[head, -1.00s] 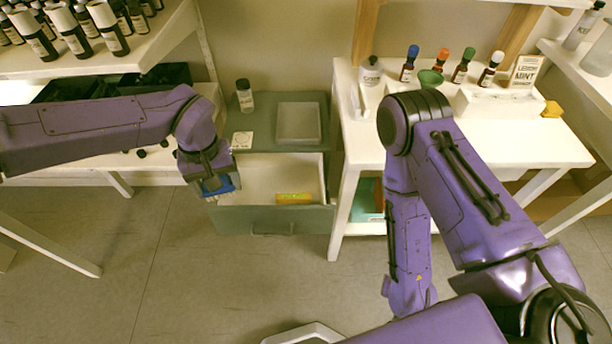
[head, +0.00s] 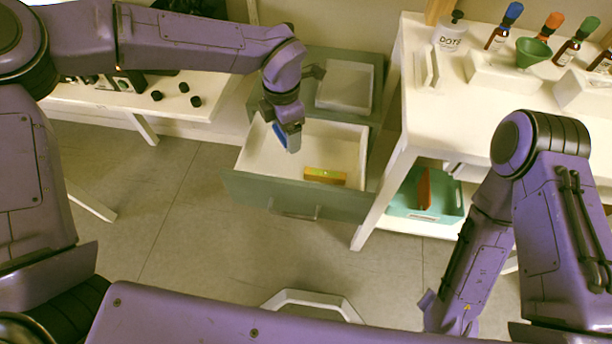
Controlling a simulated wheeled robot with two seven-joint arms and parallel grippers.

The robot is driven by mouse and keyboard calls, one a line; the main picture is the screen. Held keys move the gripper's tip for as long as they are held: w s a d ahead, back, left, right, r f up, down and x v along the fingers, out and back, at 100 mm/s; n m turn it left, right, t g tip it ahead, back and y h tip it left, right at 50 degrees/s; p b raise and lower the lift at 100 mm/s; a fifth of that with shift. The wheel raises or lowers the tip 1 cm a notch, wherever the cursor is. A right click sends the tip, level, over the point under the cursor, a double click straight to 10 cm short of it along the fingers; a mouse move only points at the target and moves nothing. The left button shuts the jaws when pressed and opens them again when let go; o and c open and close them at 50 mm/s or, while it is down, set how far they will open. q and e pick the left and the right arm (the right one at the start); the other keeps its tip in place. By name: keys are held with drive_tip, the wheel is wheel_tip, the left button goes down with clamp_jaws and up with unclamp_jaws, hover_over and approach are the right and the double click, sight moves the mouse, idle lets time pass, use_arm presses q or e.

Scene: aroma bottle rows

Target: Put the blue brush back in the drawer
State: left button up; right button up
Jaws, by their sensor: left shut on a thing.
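The blue brush (head: 281,135) is in my left gripper (head: 289,138), which is shut on it. The gripper points down over the left part of the open drawer (head: 254,157). The fingers partly hide the brush, and I cannot tell whether it touches the drawer floor. The drawer is pulled out of a grey-green cabinet (head: 330,62) and holds a small yellow-green and orange item (head: 325,176). My right arm hangs at the right, and its gripper is not clearly visible.
A white tray (head: 345,112) sits on the cabinet top. A white table (head: 440,110) to the right carries several bottles and a green bowl (head: 533,52). A teal bin (head: 405,205) stands under it. Several black caps (head: 184,87) lie on the left table.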

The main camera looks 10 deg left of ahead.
use_arm(q)
drive_tip(key=a+f+n+b, duration=0.1)
drive_tip(key=f+n+b, duration=0.2)
drive_tip(key=f+n, duration=0.3)
drive_tip(key=a+f+n+b, duration=0.1)
drive_tip(key=f+n+b, duration=0.2)
drive_tip(key=f+n, duration=0.3)
drive_tip(key=a+f+n+b, duration=0.1)
drive_tip(key=f+n+b, duration=0.2)
drive_tip(key=f+n, duration=0.3)
drive_tip(key=shift+w+a+f+n+b, duration=0.3)
drive_tip(key=shift+f+n+b, duration=0.1)
drive_tip(key=shift+n, duration=0.3)
drive_tip(key=o, duration=0.6)
drive_tip(key=shift+f, duration=0.1)
drive_tip(key=o, duration=0.4)
